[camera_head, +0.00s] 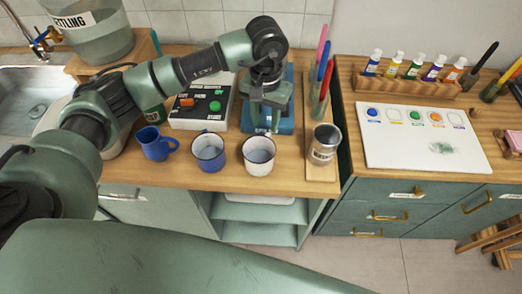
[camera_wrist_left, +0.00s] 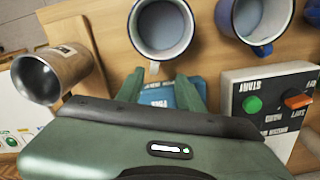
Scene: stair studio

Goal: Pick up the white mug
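The white mug (camera_head: 258,158) with a dark rim stands upright near the counter's front edge, between a blue-rimmed mug and a metal tumbler. It also shows in the left wrist view (camera_wrist_left: 162,52), top centre, its handle pointing towards my fingers. My left gripper (camera_head: 263,127) hangs behind the mug, over a blue device. Its two fingers are apart with nothing between them in the left wrist view (camera_wrist_left: 164,88). The fingertips are close to the handle; I cannot tell whether they touch it. My right gripper is not in view.
A blue-rimmed mug (camera_head: 209,166) and a blue mug (camera_head: 156,147) stand left. A metal tumbler (camera_head: 324,145) stands right. Behind are a button box (camera_head: 190,121), the blue device (camera_head: 287,119) and upright pens (camera_head: 321,75). The counter edge is close in front.

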